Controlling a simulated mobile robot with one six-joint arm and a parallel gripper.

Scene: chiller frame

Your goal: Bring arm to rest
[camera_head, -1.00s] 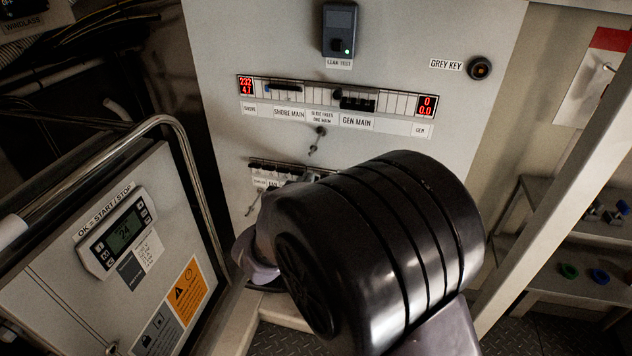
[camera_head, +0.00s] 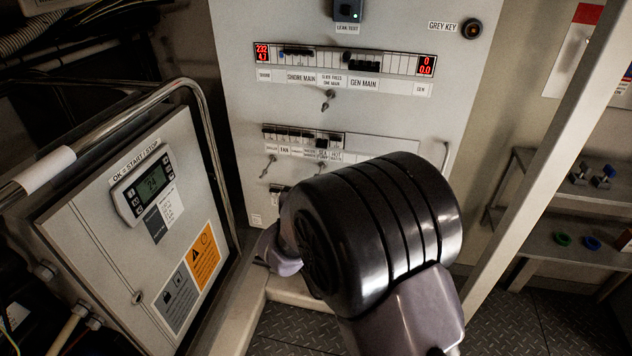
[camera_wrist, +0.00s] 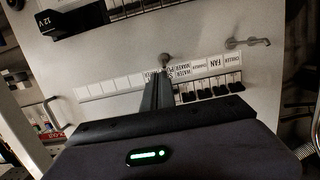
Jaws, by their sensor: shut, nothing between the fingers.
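My gripper (camera_wrist: 157,92) shows in the wrist view with its fingers together and empty, in front of the lower breaker row (camera_wrist: 208,88) of the panel. The fingertips overlap the label strip beside the row; I cannot tell whether they touch it. In the head view my dark arm joint covers the lower right of the pale electrical panel (camera_head: 360,120), and my fingers are hidden there. The upper breaker row (camera_head: 345,60) carries red displays at both ends.
A control box with a small screen (camera_head: 148,185) and a metal rail (camera_head: 205,130) stand at left. A pale diagonal post (camera_head: 545,150) and shelves (camera_head: 570,240) with small coloured parts are at right. The tread-plate floor (camera_head: 520,318) shows clear below.

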